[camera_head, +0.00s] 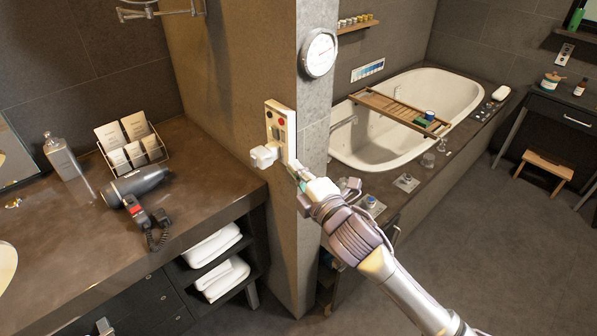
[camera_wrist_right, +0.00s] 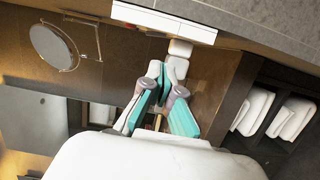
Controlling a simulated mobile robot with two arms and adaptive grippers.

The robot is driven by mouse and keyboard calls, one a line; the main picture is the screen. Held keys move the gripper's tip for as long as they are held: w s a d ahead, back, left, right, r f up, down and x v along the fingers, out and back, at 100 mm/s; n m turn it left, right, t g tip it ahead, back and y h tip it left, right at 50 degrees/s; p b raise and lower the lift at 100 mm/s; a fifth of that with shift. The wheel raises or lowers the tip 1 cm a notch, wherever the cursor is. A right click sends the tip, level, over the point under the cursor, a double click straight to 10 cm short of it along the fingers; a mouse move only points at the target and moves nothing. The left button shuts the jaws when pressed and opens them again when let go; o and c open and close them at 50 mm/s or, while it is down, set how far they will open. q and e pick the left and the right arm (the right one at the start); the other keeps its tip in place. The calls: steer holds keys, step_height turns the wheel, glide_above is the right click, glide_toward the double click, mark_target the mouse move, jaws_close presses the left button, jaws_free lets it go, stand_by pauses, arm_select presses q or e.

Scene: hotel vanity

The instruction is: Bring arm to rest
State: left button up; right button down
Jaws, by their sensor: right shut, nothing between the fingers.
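My right gripper (camera_head: 300,178) reaches in from the lower right, up to the wall corner just below the wall panel (camera_head: 290,130). In the right wrist view its teal-padded fingers (camera_wrist_right: 165,98) are shut with nothing between them. A white plug-like block (camera_head: 264,156) sticks out from the panel's lower part, left of my fingertips. In the wrist view white blocks (camera_wrist_right: 178,60) under the panel (camera_wrist_right: 165,22) lie just beyond the fingertips; whether they touch cannot be told. My left gripper is not in view.
A grey hair dryer (camera_head: 140,184) with a coiled cord lies on the brown counter (camera_head: 205,190). Folded towels (camera_head: 212,245) fill the shelf below. A bathtub (camera_head: 440,98) with a wooden tray (camera_head: 385,105) stands behind my arm. Open floor (camera_head: 500,230) lies to the right.

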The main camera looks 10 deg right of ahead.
steer(key=shift+s+d, duration=0.2)
steer(key=shift+s, duration=0.25)
steer(key=s+d+f+m+g+h, duration=0.1)
steer(key=d+f+m+g, duration=0.15)
steer(key=f, duration=0.75)
steer(key=s+d+f+m+g+h, duration=0.1)
steer(key=d+f+m+h, duration=0.15)
steer(key=f, duration=0.85)
steer(key=s+d+f+m+g+h, duration=0.1)
steer(key=d+f+m+g, duration=0.2)
steer(key=f, duration=0.7)
steer(key=s+d+f+m+g+h+b, duration=0.1)
steer(key=s+d+f+m+g, duration=0.15)
steer(key=s+f, duration=0.65)
steer(key=s+d+f+m+g, duration=0.1)
steer(key=s+d+f+m, duration=0.2)
steer(key=s+f, duration=0.6)
steer(key=s+d+f+m+g, duration=0.1)
steer(key=s+f, duration=0.4)
steer(key=s, duration=0.5)
steer(key=s+d+f+m+g, duration=0.1)
steer(key=s+f, duration=0.4)
steer(key=s, duration=0.5)
steer(key=s+d+f+m+g+h, duration=0.1)
steer(key=s+f+m+g, duration=0.2)
steer(key=s, duration=0.7)
step_height(320, 180, down, 3)
steer(key=shift+s+d+r+m+g+b, duration=0.1)
steer(key=shift+s+d+m+g+b, duration=0.15)
steer(key=shift+m+b, duration=0.25)
